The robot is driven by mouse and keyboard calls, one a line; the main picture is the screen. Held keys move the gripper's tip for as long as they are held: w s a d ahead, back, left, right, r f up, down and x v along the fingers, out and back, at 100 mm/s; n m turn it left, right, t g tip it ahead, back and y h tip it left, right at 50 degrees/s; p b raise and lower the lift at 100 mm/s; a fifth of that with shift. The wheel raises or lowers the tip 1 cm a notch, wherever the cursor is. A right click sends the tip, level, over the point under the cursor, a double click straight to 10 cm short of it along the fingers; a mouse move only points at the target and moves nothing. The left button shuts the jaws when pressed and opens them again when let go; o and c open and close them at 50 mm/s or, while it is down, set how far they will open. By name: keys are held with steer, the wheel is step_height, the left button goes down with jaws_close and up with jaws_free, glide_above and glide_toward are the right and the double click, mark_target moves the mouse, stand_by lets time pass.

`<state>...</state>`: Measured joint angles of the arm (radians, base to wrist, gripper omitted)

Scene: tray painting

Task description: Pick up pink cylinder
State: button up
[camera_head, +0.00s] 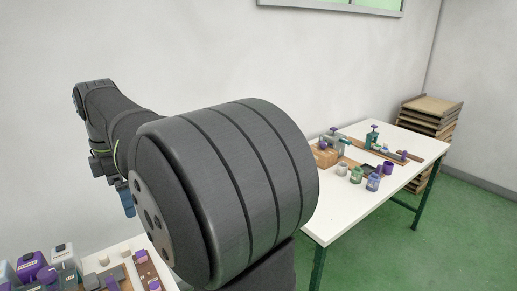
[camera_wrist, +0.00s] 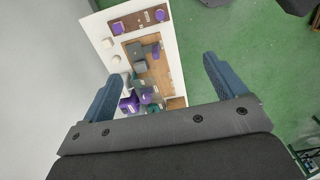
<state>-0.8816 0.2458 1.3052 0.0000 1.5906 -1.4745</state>
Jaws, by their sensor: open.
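I cannot make out a pink cylinder in either view. My gripper (camera_wrist: 162,70) is open in the wrist view, with its two blue fingers spread wide and nothing between them. It is high above a white table (camera_wrist: 96,27) with small objects, which appear between and beyond the fingers. Purple items (camera_wrist: 128,103) are near the left finger, partly hidden by my gripper. In the head view my large dark arm link covers the middle of the picture, and only a small blue part of my gripper shows at its left.
In the head view a second white table (camera_head: 337,220) on the right holds jars, a wooden block (camera_head: 325,155) and tools. Stacked wooden trays (camera_head: 430,115) stand behind it. Purple containers (camera_head: 30,265) crowd the lower left table. Green floor (camera_head: 440,250) is clear at right.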

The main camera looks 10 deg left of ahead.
steer(key=c, duration=0.7)
steer(key=m, duration=0.7)
glide_above(154, 285)
step_height(154, 285, down, 15)
step_height(154, 285, down, 11)
steer(key=shift+s+a+r, duration=0.1)
steer(key=shift+s+r, duration=0.05)
steer(key=shift+w+f, duration=0.2)
steer(key=shift+f, duration=3)
